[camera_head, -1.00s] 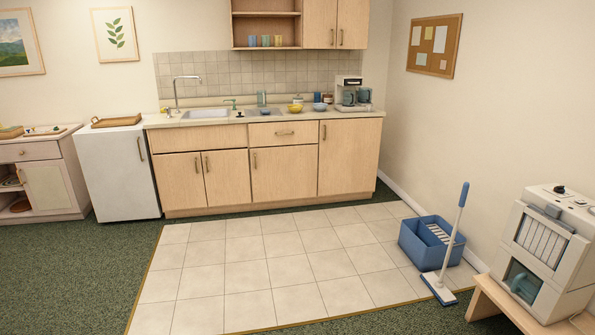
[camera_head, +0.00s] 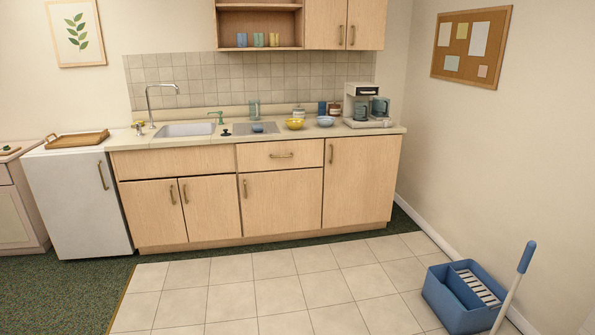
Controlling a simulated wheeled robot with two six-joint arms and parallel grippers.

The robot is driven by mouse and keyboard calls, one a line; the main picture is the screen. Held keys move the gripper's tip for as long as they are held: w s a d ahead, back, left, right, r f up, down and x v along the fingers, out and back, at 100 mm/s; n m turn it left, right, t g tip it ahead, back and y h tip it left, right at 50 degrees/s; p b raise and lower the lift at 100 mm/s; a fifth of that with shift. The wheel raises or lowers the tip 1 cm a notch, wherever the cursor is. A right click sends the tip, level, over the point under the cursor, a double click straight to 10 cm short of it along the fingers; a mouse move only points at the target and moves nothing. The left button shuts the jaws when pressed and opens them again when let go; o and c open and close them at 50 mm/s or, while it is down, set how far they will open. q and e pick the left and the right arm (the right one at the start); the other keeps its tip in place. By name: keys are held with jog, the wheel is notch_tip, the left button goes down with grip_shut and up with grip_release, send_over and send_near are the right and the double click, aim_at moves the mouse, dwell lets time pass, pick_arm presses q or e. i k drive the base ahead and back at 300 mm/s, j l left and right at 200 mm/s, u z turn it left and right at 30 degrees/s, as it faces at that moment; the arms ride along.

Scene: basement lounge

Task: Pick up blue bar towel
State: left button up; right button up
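I cannot clearly make out a blue bar towel in the head view. A small blue item (camera_head: 257,127) lies at the second sink section on the counter (camera_head: 225,138); it is too small to tell what it is. Neither of my grippers is in view.
The counter holds a sink (camera_head: 186,130), a yellow bowl (camera_head: 294,124), a light blue bowl (camera_head: 326,121) and a coffee maker (camera_head: 363,103). A wooden tray (camera_head: 77,139) lies on the white fridge (camera_head: 80,200). A blue bucket (camera_head: 448,311) stands at the right. The tiled floor before the cabinets is clear.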

aim_at(255, 128)
jog(key=i, duration=1.75)
jog(key=i+u, duration=0.2)
jog(key=i, duration=0.25)
jog(key=i+l+u, duration=0.15)
jog(key=i, duration=0.25)
jog(key=i+l+u, duration=0.2)
jog(key=i, duration=0.2)
jog(key=i+l+u, duration=0.2)
jog(key=i, duration=0.25)
